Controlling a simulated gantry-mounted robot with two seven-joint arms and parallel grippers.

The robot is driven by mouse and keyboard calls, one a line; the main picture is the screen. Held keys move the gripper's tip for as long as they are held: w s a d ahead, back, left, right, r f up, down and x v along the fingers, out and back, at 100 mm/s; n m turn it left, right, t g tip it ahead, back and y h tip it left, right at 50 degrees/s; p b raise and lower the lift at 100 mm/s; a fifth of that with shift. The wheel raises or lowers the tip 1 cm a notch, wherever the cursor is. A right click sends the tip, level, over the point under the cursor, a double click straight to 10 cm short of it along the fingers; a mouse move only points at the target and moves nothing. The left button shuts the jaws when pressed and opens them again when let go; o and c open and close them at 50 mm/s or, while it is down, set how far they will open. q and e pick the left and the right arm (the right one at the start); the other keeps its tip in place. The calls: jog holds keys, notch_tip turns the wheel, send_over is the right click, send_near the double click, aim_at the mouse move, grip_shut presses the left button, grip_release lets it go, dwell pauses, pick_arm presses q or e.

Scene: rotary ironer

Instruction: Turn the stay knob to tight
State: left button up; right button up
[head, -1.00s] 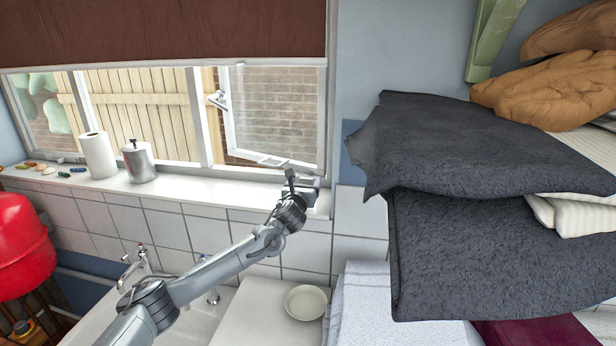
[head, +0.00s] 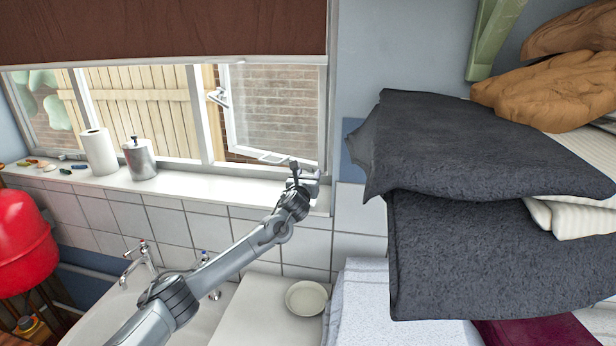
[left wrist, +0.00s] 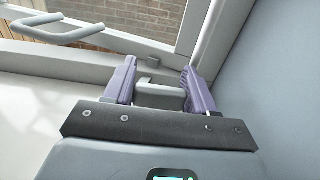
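My left gripper (head: 306,178) is at the right end of the window sill, close to the foot of the open window. In the left wrist view its two purple fingers (left wrist: 160,78) are apart, with a small grey block (left wrist: 160,96) between them that looks like the stay knob. The block nearly fills the gap; I cannot tell whether both fingers press on it. A small grey peg (left wrist: 153,62) stands just beyond it. In the head view the knob is hidden by the gripper, and any tight mark cannot be made out. My right gripper is not in view.
A grey window handle (left wrist: 62,30) shows at upper left of the wrist view. A paper roll (head: 98,152) and a metal canister (head: 140,158) stand left on the sill (head: 215,187). Dark folded towels (head: 470,150) are stacked at right. A bowl (head: 306,298) lies below the gripper.

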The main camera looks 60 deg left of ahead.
pick_arm(q)
jog(key=c, duration=0.3)
jog(key=shift+h, duration=0.3)
jog(key=shift+m+t+h, duration=0.9)
jog(key=shift+m+t, duration=0.1)
jog(key=m+h, duration=0.1)
jog(key=m+t+h+b, duration=0.1)
jog(key=h, duration=0.1)
jog(key=m+t+h, duration=0.1)
jog(key=shift+w+d+m+h, duration=0.2)
jog(key=shift+d+m+h, duration=0.1)
jog(key=shift+h, duration=0.1)
jog(key=m+t+h, duration=0.1)
jog(key=h, duration=0.1)
jog(key=shift+r+m+h, duration=0.15)
jog(key=shift+m+h, duration=0.15)
jog(key=shift+h, duration=0.1)
jog(key=m+h, duration=0.2)
jog(key=h, duration=0.2)
jog(key=shift+d+r+m+p, duration=0.1)
jog(key=shift+d+m+p, duration=0.2)
jog(key=shift+m+p, duration=0.1)
jog(key=shift+d+m+h, duration=0.2)
jog(key=shift+m+h, duration=0.8)
jog(key=shift+h, duration=0.6)
jog(key=shift+d+f+m+g+h+p, duration=0.2)
jog(key=shift+m+g+h+p, duration=0.1)
jog(key=shift+h, duration=0.3)
